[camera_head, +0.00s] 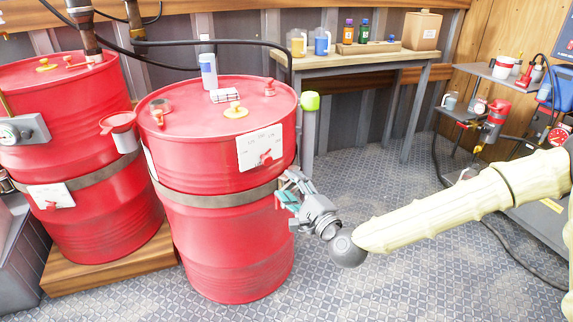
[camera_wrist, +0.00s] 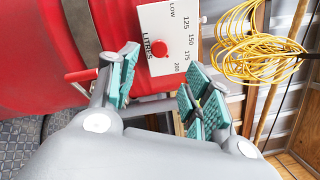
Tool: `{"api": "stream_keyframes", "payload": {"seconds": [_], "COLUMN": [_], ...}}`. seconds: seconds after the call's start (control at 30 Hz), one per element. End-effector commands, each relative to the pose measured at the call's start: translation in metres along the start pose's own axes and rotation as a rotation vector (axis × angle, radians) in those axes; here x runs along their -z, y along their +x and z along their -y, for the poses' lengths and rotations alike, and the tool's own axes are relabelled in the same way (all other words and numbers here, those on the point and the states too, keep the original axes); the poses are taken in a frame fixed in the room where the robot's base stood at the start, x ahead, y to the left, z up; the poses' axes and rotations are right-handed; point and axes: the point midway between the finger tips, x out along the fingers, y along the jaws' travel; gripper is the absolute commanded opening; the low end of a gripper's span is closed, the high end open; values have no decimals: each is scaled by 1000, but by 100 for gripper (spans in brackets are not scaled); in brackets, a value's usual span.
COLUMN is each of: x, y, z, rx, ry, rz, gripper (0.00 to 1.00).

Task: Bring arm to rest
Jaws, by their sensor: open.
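My gripper (camera_head: 287,192) is at the right side of the front red drum (camera_head: 225,185), at about the height of its dark band, on the end of my outstretched arm. In the wrist view its teal-padded fingers (camera_wrist: 160,95) stand apart with nothing held between them. The drum's white gauge plate (camera_head: 260,148), marked in litres with a red knob, also shows just beyond the fingers in the wrist view (camera_wrist: 168,35). I cannot tell whether a finger touches the drum.
A second red drum (camera_head: 80,160) stands at the left on a wooden platform (camera_head: 110,262). A workbench (camera_head: 350,60) holds jugs, bottles and a box at the back. A small shelf (camera_head: 500,75) stands at the right. A yellow coiled cable (camera_wrist: 250,50) hangs at the right. Patterned floor (camera_head: 385,185) is clear behind my arm.

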Motion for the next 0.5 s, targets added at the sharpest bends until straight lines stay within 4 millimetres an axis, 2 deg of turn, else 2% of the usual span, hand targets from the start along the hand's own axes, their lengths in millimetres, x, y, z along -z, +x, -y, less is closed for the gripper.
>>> {"api": "stream_keyframes", "payload": {"seconds": [0.07,0.17,0.27,0.37,0.5], "x": [0,-1,-3,-5,-3], "y": [0,-5,-16,-35,-75], "z": [-3,-21,-60,-112,-183], "rx": [-6,-47,-139,-266,-459], "ry": [-3,-26,-76,-154,-275], "rz": [0,-2,-2,3,24], "gripper": [50,50,50,50,50]}}
